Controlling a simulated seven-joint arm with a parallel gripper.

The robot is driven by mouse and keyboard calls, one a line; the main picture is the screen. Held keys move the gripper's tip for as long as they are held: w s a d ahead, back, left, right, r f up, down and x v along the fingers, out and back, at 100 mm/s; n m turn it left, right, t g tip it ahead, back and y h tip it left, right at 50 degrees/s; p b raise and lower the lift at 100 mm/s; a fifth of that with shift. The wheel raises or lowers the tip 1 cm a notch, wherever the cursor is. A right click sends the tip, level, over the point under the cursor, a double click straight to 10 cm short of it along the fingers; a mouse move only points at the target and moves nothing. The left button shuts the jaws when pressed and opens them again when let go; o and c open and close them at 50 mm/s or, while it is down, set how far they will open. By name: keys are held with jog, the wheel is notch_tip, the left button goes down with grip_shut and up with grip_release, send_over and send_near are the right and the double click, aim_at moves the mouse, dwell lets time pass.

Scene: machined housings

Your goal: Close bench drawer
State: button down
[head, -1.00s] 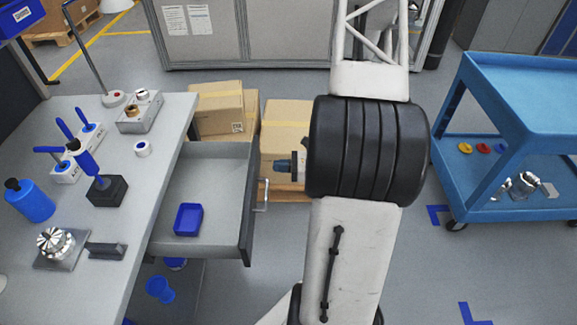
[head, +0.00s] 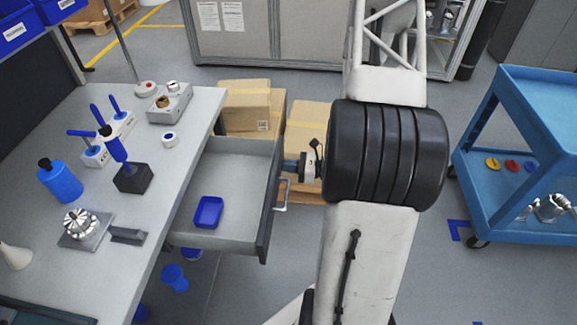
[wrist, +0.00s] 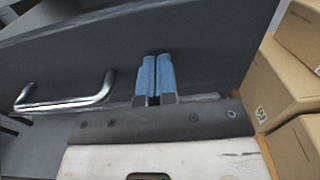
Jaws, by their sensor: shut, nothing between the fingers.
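The bench drawer (head: 226,163) stands pulled out from the bench (head: 135,205), with its dark front panel (head: 268,205) facing right and a silver bar handle (head: 283,194) on it. A blue tray (head: 208,212) lies inside the drawer. My gripper (head: 290,164) is at the outer side of the front panel, towards its far end. In the wrist view my gripper's blue fingers (wrist: 156,80) are closed together and empty, right at the dark panel and to the right of the handle (wrist: 68,104). I cannot tell whether the fingertips touch the panel.
Cardboard boxes (head: 250,108) stand behind the drawer and beside my gripper. A blue cart (head: 520,150) is at the right. Bench tools and a blue bottle (head: 60,182) stand on the bench top. Blue items (head: 174,278) lie below the drawer.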

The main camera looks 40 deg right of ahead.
aim_at(252, 172)
jog(key=x, duration=2.5)
jog(key=shift+w+a+f, duration=0.1)
jog(key=shift+w+a, duration=0.05)
jog(key=shift+a, duration=0.05)
jog(key=shift+x, duration=0.95)
jog(key=shift+w, duration=0.2)
jog(key=shift+s+d, duration=0.1)
jog(key=shift+v, duration=7.3)
jog(key=shift+s, duration=0.1)
